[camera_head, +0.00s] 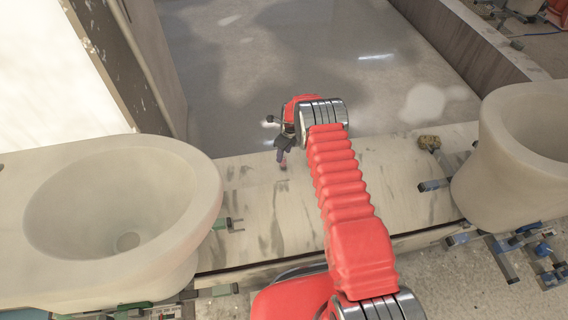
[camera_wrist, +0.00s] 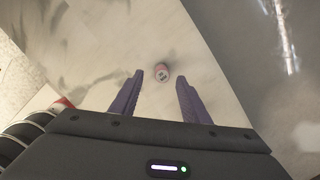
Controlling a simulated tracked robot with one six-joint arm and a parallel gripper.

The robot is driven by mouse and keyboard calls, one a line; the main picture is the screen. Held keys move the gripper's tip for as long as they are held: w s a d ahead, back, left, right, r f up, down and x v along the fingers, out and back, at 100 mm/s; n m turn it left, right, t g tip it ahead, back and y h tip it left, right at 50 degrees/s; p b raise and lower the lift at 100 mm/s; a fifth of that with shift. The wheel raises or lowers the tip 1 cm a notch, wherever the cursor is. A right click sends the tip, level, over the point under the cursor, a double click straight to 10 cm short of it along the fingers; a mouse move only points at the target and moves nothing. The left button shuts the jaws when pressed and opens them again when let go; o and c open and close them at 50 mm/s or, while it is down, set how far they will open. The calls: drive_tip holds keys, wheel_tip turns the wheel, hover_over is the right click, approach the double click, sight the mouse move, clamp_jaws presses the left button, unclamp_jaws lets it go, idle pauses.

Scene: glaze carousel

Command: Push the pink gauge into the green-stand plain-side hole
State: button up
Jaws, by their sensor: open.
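The pink gauge (camera_wrist: 162,74) is a small pink piece with a dark-marked pale end, seen in the wrist view on the pale streaked ledge. My gripper (camera_wrist: 160,76) is open, its two purple fingers apart, with the gauge showing between their tips. I cannot tell the height of the fingers above it. In the head view my gripper (camera_head: 282,159) is over the ledge, and I cannot make out the gauge there. A green-marked stand (camera_head: 224,223) is beside the left basin. Its plain-side hole is not visible.
A yellowish sponge-like lump (camera_head: 429,143) lies on the ledge (camera_head: 385,160). Grey floor lies beyond. A red-and-white object shows at the wrist view's left.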

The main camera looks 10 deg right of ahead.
sight(284, 157)
drive_tip(key=shift+w+f, duration=0.15)
drive_tip(key=shift+f, duration=0.6)
drive_tip(key=shift+w+f, duration=0.15)
drive_tip(key=shift+f, duration=0.6)
drive_tip(key=shift+w+f, duration=0.1)
drive_tip(key=shift+f, duration=0.85)
clamp_jaws()
